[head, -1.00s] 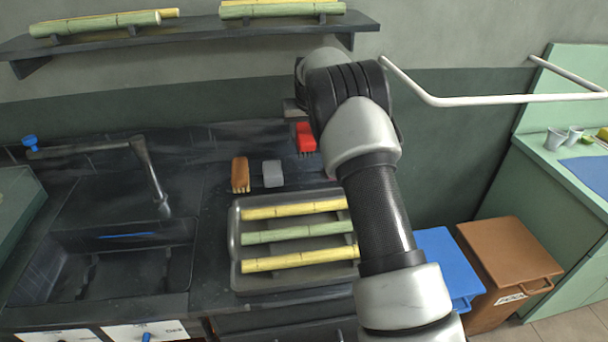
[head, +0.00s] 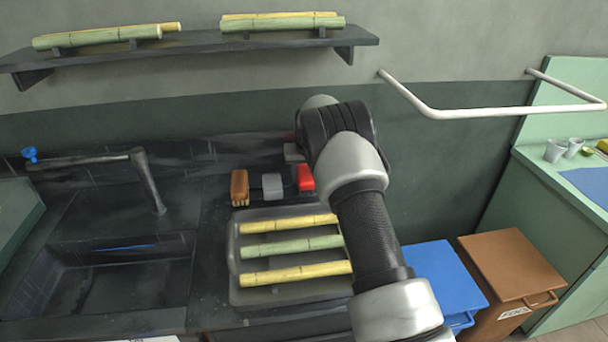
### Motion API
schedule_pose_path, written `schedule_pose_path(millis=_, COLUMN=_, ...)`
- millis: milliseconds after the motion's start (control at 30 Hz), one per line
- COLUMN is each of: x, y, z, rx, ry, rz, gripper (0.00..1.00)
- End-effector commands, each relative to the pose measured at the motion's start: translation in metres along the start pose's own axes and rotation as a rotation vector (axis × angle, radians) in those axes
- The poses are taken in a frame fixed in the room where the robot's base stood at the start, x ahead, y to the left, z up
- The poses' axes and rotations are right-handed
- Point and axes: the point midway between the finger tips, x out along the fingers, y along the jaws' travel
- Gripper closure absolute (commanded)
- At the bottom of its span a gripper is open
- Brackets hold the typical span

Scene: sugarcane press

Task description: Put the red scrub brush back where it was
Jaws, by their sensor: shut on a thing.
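The red scrub brush (head: 305,178) is at the right end of a row on the dark counter, behind the tray. My gripper (head: 295,154) shows only in part, as a grey piece just above the brush; my arm hides the rest. It is shut on the brush from above. The brush looks upright, bristles down, at about the level of its neighbours. I cannot tell whether it touches the counter. A grey block (head: 272,187) is just left of it, and a brown brush (head: 240,187) is further left.
A tray (head: 235,262) with three cane pieces lies in front of the row. A sink (head: 75,285) with a tap (head: 148,182) is at left. A shelf (head: 190,52) with cane is above. Blue (head: 440,275) and brown (head: 512,268) bins stand at right.

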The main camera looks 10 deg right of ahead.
Motion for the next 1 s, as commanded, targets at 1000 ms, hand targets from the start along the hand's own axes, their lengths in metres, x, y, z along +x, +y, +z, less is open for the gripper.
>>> schedule_pose_path(millis=1000, x=0.003, y=0.0, z=0.001, rx=0.0, ry=0.0, rz=0.0, gripper=0.39)
